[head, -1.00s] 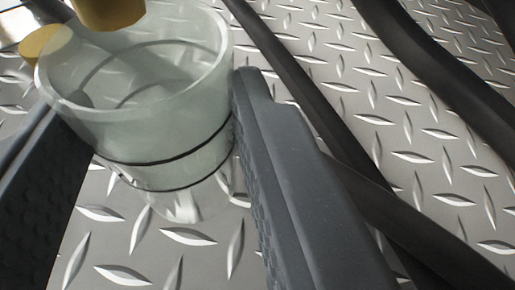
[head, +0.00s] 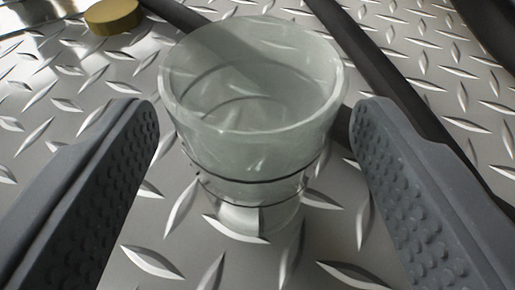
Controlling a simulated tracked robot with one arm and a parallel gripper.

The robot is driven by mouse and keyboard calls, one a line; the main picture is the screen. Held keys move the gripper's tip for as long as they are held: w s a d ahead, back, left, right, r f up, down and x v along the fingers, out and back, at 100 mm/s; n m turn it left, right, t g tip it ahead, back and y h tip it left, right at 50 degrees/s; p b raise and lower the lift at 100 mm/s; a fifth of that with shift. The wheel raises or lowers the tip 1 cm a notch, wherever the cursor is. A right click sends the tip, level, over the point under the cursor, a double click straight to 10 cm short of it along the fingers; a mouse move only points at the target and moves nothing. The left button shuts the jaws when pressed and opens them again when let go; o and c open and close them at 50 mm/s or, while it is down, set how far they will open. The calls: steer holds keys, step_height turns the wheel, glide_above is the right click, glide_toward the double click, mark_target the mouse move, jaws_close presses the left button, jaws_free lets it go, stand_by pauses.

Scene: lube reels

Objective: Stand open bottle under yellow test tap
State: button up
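The open bottle (head: 250,150) is a clear, wide-mouthed glass vessel with thin dark rings around it. It stands upright on the metal floor in the head view, and its open mouth faces up. My gripper (head: 256,125) is open, with one ridged grey finger on each side of the bottle. Gaps show between the bottle and both fingers in the picture. The yellow test tap is not in view now, so I cannot tell whether the bottle is below it.
A round yellow disc, like a cap (head: 113,16), lies on the diamond-plate floor (head: 60,105) at the upper left. Dark hoses (head: 395,80) run across the floor behind and to the right of the bottle. Bare plate shows at the left.

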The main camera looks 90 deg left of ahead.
steer(key=shift+r, duration=0.1)
steer(key=shift+d+r+p, duration=0.1)
steer(key=shift+d+p, duration=0.1)
steer(key=shift+p, duration=0.1)
steer(key=p+v, duration=0.3)
steer(key=v, duration=0.8)
steer(key=shift+d, duration=0.25)
steer(key=shift+r, duration=0.1)
